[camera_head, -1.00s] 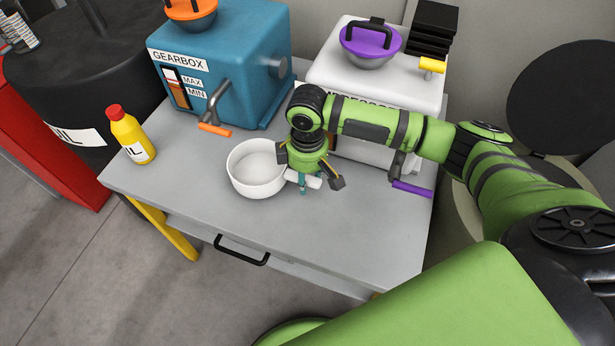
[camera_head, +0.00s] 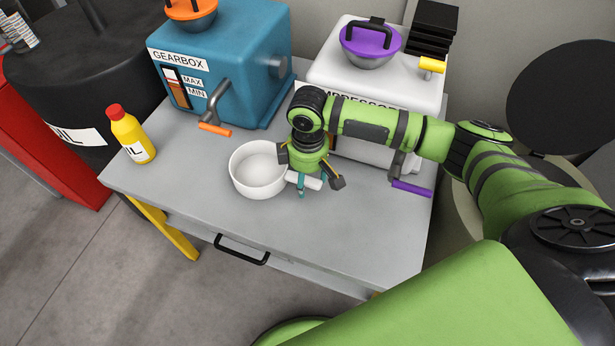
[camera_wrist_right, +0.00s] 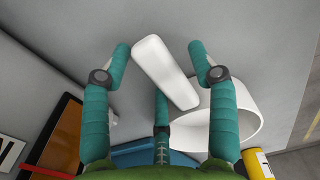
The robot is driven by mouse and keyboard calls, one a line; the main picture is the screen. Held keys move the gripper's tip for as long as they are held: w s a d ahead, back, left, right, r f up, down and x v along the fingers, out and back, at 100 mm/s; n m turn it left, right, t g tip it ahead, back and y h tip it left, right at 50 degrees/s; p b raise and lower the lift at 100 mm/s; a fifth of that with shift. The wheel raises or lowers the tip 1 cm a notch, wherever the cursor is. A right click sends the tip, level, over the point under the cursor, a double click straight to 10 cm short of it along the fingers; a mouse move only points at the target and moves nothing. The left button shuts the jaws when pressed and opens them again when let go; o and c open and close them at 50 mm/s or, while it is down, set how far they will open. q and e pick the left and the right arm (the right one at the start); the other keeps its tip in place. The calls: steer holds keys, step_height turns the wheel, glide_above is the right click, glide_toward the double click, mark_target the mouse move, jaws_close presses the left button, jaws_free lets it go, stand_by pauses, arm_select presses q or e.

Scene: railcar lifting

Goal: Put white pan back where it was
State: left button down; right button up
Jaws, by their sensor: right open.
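The white pan (camera_head: 258,178) stands upright on the grey table, left of my right gripper (camera_head: 305,184). Its short white handle (camera_head: 303,181) points right, under the gripper. In the right wrist view the handle (camera_wrist_right: 165,72) lies slantwise between the spread teal fingers of my right gripper (camera_wrist_right: 160,58), with gaps visible on both sides. The pan's bowl (camera_wrist_right: 243,118) shows partly behind the right finger. The gripper is open around the handle. My left gripper is not in view.
The blue gearbox (camera_head: 235,75) with an orange-handled tap stands behind the pan. The white compressor (camera_head: 320,75) with a purple-handled tap stands behind my right arm. A yellow oil bottle (camera_head: 132,137) stands at the table's left edge. The table front (camera_head: 330,240) is clear.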

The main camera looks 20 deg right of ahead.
step_height(320, 180, up, 12)
steer(key=shift+f, duration=0.2)
steer(key=shift+f, duration=0.1)
